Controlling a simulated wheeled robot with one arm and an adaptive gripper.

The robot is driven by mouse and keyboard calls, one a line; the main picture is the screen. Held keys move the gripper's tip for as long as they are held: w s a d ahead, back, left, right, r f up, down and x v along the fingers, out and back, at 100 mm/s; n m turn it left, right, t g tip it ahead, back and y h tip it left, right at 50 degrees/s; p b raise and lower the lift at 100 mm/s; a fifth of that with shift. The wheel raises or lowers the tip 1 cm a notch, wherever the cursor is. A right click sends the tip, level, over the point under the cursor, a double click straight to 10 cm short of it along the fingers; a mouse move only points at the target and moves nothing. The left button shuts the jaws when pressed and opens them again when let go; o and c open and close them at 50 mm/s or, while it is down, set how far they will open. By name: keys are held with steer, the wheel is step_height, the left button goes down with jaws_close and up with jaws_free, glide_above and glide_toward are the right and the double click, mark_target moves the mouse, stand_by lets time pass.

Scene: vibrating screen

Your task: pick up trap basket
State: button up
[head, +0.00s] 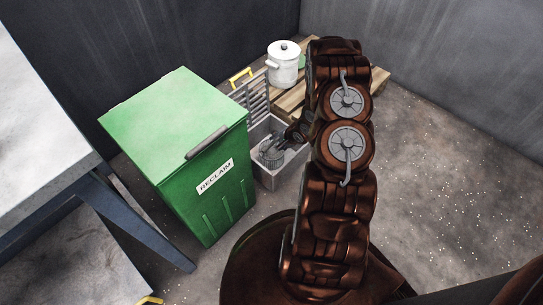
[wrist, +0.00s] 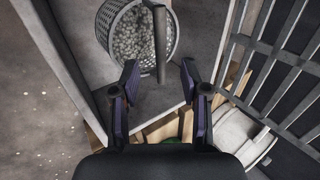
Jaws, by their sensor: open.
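The trap basket (head: 268,156) is a grey perforated basket inside an open grey box (head: 268,180). In the wrist view the basket (wrist: 104,22) holds many pale pellets, and a dark handle bar (wrist: 161,45) rises across it. My gripper (wrist: 158,82) is open. Its two fingertips are on either side of the handle's near end, with visible gaps; the depth between them is hard to judge. In the head view my gripper (head: 285,145) is at the basket, and my arm partly hides the box's right side.
A green bin marked RECLAIM (head: 170,125) stands close left of the box. A barred grey rack (head: 257,97) is behind it. A white lidded pot (head: 284,66) stands on a wooden pallet (head: 378,80). A metal table (head: 35,160) is at left. The floor at right is open, with scattered pellets.

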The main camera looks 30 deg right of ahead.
mark_target(271, 145)
steer(key=shift+b+x, duration=1.85)
steer(key=shift+x, duration=2)
jaws_close()
